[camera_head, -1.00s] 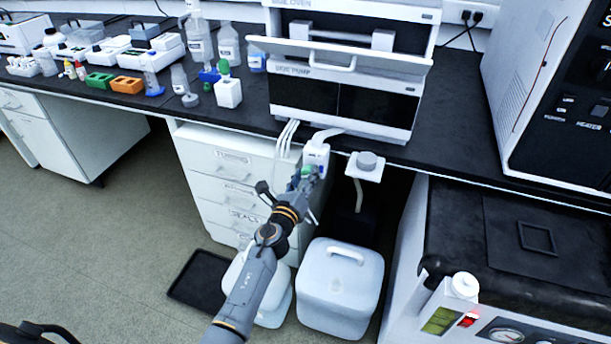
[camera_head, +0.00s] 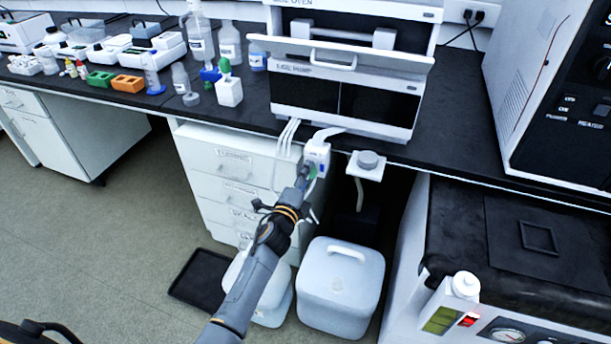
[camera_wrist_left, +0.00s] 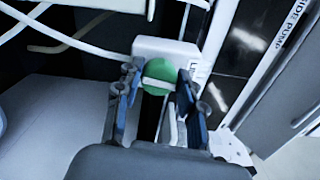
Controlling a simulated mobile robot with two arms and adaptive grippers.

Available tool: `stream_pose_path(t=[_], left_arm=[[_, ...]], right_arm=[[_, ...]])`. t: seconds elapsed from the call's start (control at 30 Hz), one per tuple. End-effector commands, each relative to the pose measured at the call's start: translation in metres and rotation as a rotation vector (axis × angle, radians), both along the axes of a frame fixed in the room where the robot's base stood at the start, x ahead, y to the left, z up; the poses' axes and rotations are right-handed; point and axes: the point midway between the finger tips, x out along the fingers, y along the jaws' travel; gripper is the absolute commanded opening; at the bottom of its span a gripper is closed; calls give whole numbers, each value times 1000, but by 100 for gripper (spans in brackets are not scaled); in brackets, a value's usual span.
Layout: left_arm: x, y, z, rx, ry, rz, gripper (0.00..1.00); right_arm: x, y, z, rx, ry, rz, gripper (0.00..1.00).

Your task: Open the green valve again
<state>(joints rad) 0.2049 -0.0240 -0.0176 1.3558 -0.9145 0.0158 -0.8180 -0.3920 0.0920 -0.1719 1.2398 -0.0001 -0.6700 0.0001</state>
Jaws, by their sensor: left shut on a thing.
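The green valve (camera_wrist_left: 159,78) is a round green knob with a pale bar across it, on a white block (camera_wrist_left: 170,50) in the left wrist view. In the head view the valve (camera_head: 313,171) shows only as a bit of green behind my gripper, below the bench edge. My left gripper (camera_wrist_left: 158,84) has a finger on each side of the knob and is shut on it. It also shows in the head view (camera_head: 305,175). The pale bar lies nearly level across the knob in the wrist view. My right gripper is not in view.
A stacked instrument (camera_head: 345,105) stands on the black bench above the valve. White tubes (camera_head: 287,138) hang beside it. A small white shelf with a grey cap (camera_head: 367,161) is to the right. White containers (camera_head: 340,288) stand on the floor below, beside a black tray (camera_head: 200,280).

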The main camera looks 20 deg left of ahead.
Motion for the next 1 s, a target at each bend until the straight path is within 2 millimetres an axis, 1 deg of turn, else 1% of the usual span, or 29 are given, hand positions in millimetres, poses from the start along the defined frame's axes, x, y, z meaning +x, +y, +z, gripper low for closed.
stream_pose_path(t=[0.1,0.3,0.87,0.9,1.0], left_arm=[[0,0,-1,-62,3,1,7],[0,0,-1,-129,5,1,7],[0,0,-1,-160,6,1,7],[0,0,-1,-160,6,1,43],[0,0,-1,-159,6,1,61]], right_arm=[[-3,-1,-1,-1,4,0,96],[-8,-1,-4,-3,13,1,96],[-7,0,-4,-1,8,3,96],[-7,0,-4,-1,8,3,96],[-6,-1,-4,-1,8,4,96]])
